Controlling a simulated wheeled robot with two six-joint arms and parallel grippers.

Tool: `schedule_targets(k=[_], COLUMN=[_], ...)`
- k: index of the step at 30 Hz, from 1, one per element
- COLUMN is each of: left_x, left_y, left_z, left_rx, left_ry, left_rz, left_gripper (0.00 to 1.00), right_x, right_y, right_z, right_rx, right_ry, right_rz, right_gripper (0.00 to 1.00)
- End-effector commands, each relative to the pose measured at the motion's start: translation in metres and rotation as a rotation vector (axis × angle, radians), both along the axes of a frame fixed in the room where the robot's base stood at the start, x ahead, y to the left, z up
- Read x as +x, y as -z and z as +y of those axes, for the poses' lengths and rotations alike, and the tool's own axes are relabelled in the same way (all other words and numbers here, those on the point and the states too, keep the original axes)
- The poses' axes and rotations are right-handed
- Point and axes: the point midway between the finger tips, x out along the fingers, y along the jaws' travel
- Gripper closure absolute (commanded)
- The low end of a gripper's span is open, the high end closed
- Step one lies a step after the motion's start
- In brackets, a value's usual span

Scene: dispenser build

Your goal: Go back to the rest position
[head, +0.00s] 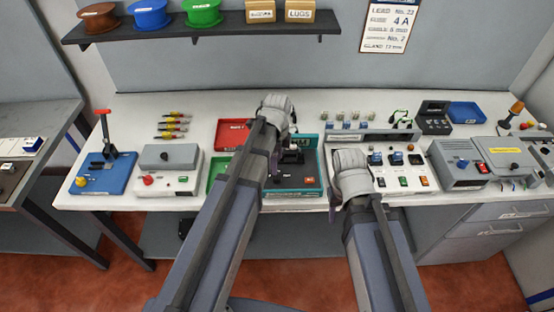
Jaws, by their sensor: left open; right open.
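My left gripper (277,112) is over the middle of the white bench (330,103), above the back of the teal fixture (310,192). I see no object held in either one. My wrists and forearms hide most of the fingers, and I cannot tell whether they touch anything.
A blue lever press (118,180) and a white-grey tester (182,190) stand left. A red tray (229,135) and a green tray (215,176) lie beside my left arm. Grey machines (458,165) stand right. A shelf (200,32) with spools hangs above the back of the bench.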

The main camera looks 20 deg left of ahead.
Motion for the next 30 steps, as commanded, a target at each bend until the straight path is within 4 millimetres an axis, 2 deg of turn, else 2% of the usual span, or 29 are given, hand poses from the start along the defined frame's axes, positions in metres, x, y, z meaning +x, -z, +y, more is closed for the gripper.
schedule_targets(k=[8, 11, 14, 21, 27, 30], left_x=[0.000, -0.006, -0.023, -0.083, -0.125, -0.138], left_y=[0.000, 0.002, 0.008, 0.023, 0.032, 0.035], left_z=[0.000, -0.006, -0.021, -0.067, -0.091, -0.098], left_rx=[0.000, 0.003, 0.012, 0.058, 0.091, 0.101], left_ry=[-0.002, -0.038, -0.149, -0.611, -0.961, -1.085], left_rz=[0.000, 0.002, 0.006, 0.004, -0.019, -0.031], left_gripper=[0.27, 0.27, 0.27, 0.27, 0.27, 0.27], right_x=[0.000, 0.000, 0.000, 0.000, 0.000, 0.000], right_y=[0.000, 0.003, 0.008, 0.023, 0.033, 0.036], right_z=[0.000, 0.000, 0.000, 0.000, 0.000, 0.000], right_rx=[0.000, 0.000, 0.000, 0.000, 0.000, 0.000], right_ry=[0.000, 0.000, 0.000, 0.001, 0.001, 0.002], right_rz=[0.000, 0.000, 0.000, 0.000, 0.000, 0.000], right_gripper=[0.50, 0.50, 0.50, 0.50, 0.50, 0.50])
